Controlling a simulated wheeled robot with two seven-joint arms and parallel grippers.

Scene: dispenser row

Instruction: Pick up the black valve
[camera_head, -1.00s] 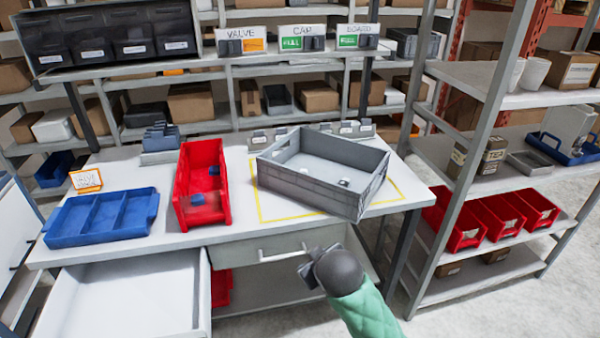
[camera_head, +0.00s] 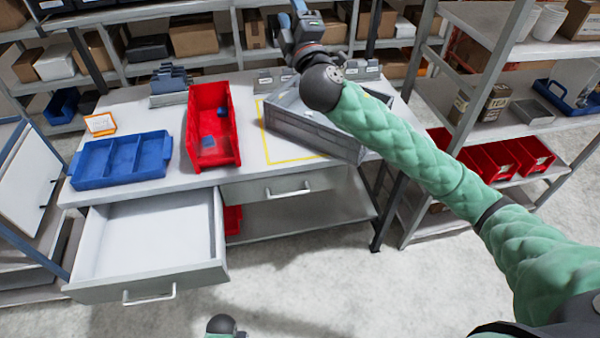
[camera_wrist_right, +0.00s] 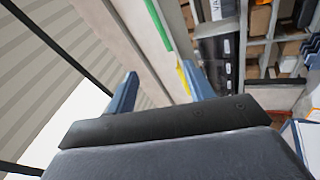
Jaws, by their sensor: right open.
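No black valve can be clearly told apart in the current views. In the head view my right gripper (camera_head: 300,32) is raised over the back of the table, beyond the grey crate (camera_head: 305,130). In the right wrist view its two blue fingers (camera_wrist_right: 158,88) stand apart with nothing between them. Black parts (camera_wrist_right: 215,55) show beyond the right-hand finger, near a white label (camera_wrist_right: 215,10) partly cut off. The row of dispenser signs is out of the head view. A dark rounded end of my left arm shows at the bottom edge; its gripper is not visible.
A red bin (camera_head: 222,158) with small blue items stands mid-table. A blue divided tray (camera_head: 75,170) lies left of it. A white drawer (camera_head: 150,275) hangs open in front. A shelf rack with red bins (camera_head: 490,165) stands at right. My right arm hides part of the crate.

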